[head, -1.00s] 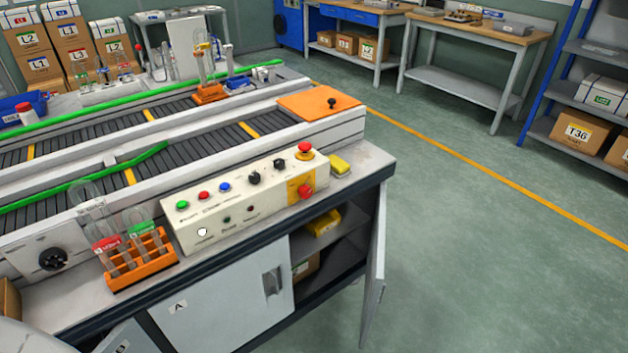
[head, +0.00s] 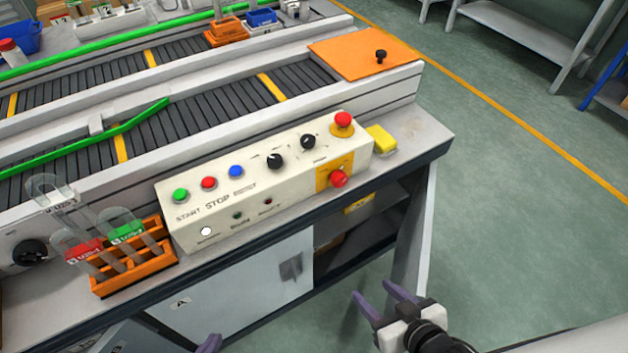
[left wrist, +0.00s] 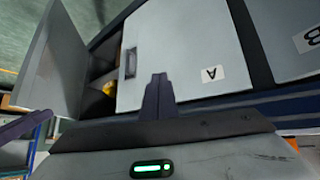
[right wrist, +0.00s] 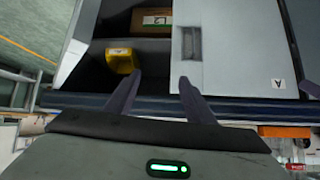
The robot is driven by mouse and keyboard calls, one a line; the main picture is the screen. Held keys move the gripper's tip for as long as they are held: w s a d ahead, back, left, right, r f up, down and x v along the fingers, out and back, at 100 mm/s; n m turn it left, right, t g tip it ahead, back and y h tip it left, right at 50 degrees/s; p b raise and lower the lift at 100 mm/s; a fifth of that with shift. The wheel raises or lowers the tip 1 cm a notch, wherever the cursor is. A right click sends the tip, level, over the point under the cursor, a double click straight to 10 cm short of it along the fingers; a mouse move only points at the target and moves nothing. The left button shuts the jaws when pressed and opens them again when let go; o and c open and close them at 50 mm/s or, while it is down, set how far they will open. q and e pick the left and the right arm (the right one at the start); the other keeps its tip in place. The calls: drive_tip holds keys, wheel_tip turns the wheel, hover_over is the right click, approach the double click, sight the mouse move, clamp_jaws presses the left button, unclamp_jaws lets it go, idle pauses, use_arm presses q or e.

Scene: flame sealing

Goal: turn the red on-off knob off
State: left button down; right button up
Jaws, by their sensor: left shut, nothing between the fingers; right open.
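The red on-off knob (head: 338,179) sits on a yellow plate on the front face of the cream control box (head: 290,191), at its right end. The knob's exact turn angle is too small to read. My right gripper (head: 383,301) is open and empty, below and right of the knob and apart from it. Its spread fingers show in the right wrist view (right wrist: 160,80) before the cabinet. My left gripper (head: 210,343) shows only as a purple fingertip at the bottom edge. Its fingers are shut and empty in the left wrist view (left wrist: 158,95).
A red mushroom button (head: 343,119) stands on the box top above the knob. A yellow block (head: 381,140) lies right of the box. An orange tube rack (head: 135,268) stands to its left. An open cabinet door (head: 415,240) juts out below the table, near my right gripper.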

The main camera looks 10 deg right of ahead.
drive_tip(key=w+d+r+t+y+b, duration=0.1)
drive_tip(key=w+d+r+t+b, duration=0.2)
drive_tip(key=w+b, duration=0.65)
drive_tip(key=n+t+y+b, duration=0.2)
drive_tip(key=t+y+b, duration=0.15)
drive_tip(key=b, duration=0.35)
approach(342, 183)
drive_tip(key=shift+t+h, duration=0.25)
drive_tip(key=shift+t, duration=0.1)
drive_tip(key=x, duration=0.8)
drive_tip(key=shift+s+a+f, duration=0.1)
drive_tip(key=shift+a+f, duration=0.15)
use_arm(q)
wheel_tip(342, 183, down, 13)
drive_tip(key=d, duration=0.2)
drive_tip(key=shift+w+t+h, duration=0.3)
drive_tip(key=shift+w+h, duration=0.1)
drive_tip(key=shift+f, duration=0.1)
use_arm(e)
drive_tip(key=c, duration=1.1)
use_arm(q)
drive_tip(key=shift+s+f, duration=0.1)
use_arm(e)
drive_tip(key=shift+o, duration=0.2)
